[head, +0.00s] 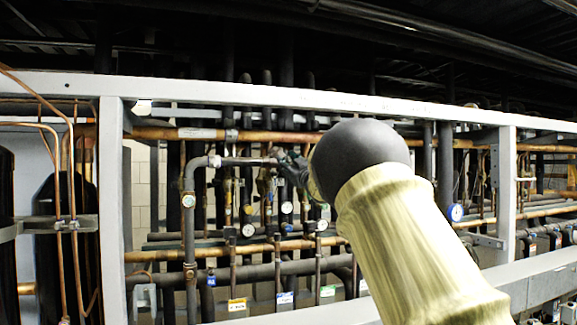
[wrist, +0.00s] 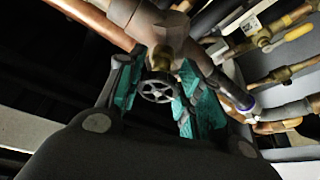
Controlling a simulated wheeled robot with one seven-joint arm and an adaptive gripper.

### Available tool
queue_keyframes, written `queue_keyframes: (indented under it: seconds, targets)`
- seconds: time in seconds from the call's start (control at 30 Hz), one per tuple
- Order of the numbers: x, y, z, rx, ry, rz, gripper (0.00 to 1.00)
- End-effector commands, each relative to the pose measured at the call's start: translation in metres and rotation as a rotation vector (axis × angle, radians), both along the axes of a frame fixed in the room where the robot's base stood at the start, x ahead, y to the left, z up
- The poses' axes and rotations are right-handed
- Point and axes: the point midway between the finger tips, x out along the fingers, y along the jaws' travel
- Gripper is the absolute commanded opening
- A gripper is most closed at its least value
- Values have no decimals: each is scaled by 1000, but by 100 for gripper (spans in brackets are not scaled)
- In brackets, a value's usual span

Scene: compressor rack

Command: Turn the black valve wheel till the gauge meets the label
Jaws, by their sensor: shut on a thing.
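The black valve wheel (wrist: 157,91) sits below a brass and copper valve body (wrist: 165,48) in the wrist view. My gripper (wrist: 160,93) has its teal-padded fingers on either side of the wheel and is shut on it. In the head view my gripper (head: 291,166) is at the pipes, small and partly hidden by my arm; the wheel cannot be made out there. Several small round gauges hang on the pipes, among them a white one (head: 248,230) and another (head: 286,207). Their readings are too small to read. A yellow-and-white label (head: 237,304) and a blue-and-white label (head: 285,297) hang below.
A grey frame beam (head: 250,95) runs above the pipes, with a grey upright (head: 112,200) at the left and another (head: 506,190) at the right. A blue-rimmed gauge (head: 455,212) is at the right. Pipes with yellow-handled valves (wrist: 298,32) crowd the right side of the wrist view.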

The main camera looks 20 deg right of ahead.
Motion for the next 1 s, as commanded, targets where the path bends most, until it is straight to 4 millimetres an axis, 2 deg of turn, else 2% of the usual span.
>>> queue_keyframes:
  seconds: [0.5,1.0]
  targets:
    - [0,-1,1,-362,-12,0,12]
    - [0,-1,1,-464,-16,1,12]
